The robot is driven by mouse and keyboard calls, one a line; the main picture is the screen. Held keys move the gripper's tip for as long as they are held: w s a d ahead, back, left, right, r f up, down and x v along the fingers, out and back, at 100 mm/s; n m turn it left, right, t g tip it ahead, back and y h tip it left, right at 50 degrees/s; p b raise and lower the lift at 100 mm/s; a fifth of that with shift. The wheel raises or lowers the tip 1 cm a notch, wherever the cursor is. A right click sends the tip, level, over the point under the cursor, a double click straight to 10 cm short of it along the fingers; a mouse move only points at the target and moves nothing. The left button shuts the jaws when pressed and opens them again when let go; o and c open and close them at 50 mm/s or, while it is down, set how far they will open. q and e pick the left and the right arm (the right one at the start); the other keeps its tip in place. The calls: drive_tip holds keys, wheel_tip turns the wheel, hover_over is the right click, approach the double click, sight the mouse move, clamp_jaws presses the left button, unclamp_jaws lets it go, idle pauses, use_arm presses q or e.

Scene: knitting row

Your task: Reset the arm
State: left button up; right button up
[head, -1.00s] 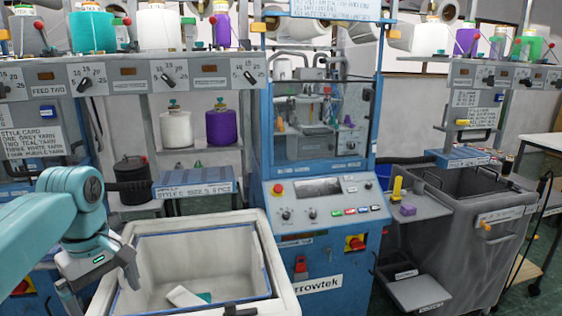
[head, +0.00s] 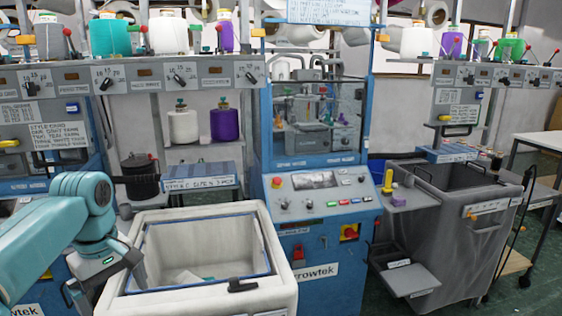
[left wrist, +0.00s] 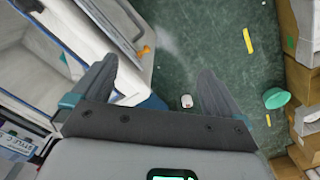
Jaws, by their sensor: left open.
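My left arm comes in from the left in the head view, and its gripper (head: 132,284) hangs at the left rim of a white bin (head: 272,222). My right arm and gripper are not in view.
The bin holds a white and a teal piece (head: 190,277). A blue knitting machine (head: 318,215) stands behind it. A grey cart (head: 455,235) is at the right. In the left wrist view, cardboard boxes (left wrist: 300,85) and a green cone (left wrist: 276,98) are at the right.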

use_arm(q)
drive_tip(key=w+d+f+m+h, duration=0.1)
drive_tip(key=d+f+m, duration=0.3)
drive_tip(key=f, duration=0.9)
drive_tip(key=w+d+f+m+h, duration=0.1)
drive_tip(key=d+f, duration=0.5)
drive_tip(key=f, duration=0.7)
drive_tip(key=s+d+f+m+h, duration=0.15)
drive_tip(key=s+d+f, duration=0.35)
drive_tip(key=s+f, duration=0.55)
drive_tip(key=s+d+f+m, duration=0.1)
drive_tip(key=s+f, duration=0.2)
drive_tip(key=s, duration=0.3)
drive_tip(key=s+d+f+m, duration=0.1)
drive_tip(key=s+d+f, duration=0.1)
drive_tip(key=s, duration=0.4)
drive_tip(key=shift+s+d+f+m, duration=0.15)
drive_tip(key=shift+f+m, duration=0.2)
drive_tip(key=shift+f, duration=0.4)
